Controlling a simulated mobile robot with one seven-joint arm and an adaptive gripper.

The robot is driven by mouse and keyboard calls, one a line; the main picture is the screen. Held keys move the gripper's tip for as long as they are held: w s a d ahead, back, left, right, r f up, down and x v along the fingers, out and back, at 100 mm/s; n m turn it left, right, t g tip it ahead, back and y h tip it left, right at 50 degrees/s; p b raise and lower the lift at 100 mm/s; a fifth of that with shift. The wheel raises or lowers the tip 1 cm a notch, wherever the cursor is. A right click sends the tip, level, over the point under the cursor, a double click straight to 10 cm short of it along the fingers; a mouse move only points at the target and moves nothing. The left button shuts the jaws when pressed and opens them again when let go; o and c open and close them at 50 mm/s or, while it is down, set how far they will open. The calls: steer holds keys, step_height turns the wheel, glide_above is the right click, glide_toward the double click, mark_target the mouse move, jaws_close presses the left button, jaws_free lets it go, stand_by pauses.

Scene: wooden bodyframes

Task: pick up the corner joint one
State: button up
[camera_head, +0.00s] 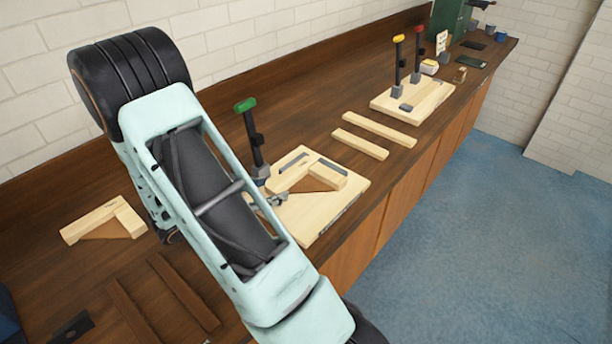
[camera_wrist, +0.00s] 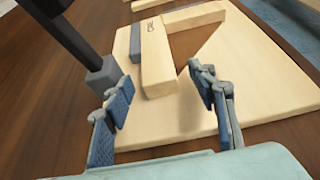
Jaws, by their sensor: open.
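A light wooden corner joint (camera_head: 307,177) lies on a pale board (camera_head: 312,232) beside a green-handled clamp. In the wrist view this joint (camera_wrist: 155,62) has one arm pointing toward me and the other running right along the back. My gripper (camera_wrist: 162,92) is open and empty, its fingers apart, with the near end of that arm just ahead between them. In the head view my gripper (camera_head: 272,200) is at the joint's left side, partly hidden by my arm. A second corner joint (camera_head: 103,222) lies on the bench at the left. Which is number one cannot be told.
The green-handled clamp (camera_head: 252,140) stands close to my gripper; its dark post (camera_wrist: 75,45) is at the left in the wrist view. Two pale strips (camera_head: 375,135), a farther clamp board (camera_head: 415,102) and dark strips (camera_head: 183,292) lie on the bench (camera_head: 235,72).

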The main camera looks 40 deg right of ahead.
steer(key=shift+w+d+f, duration=0.1)
steer(key=shift+d+f, duration=0.1)
steer(key=shift+d, duration=0.3)
jaws_close()
steer(key=shift+r, duration=0.1)
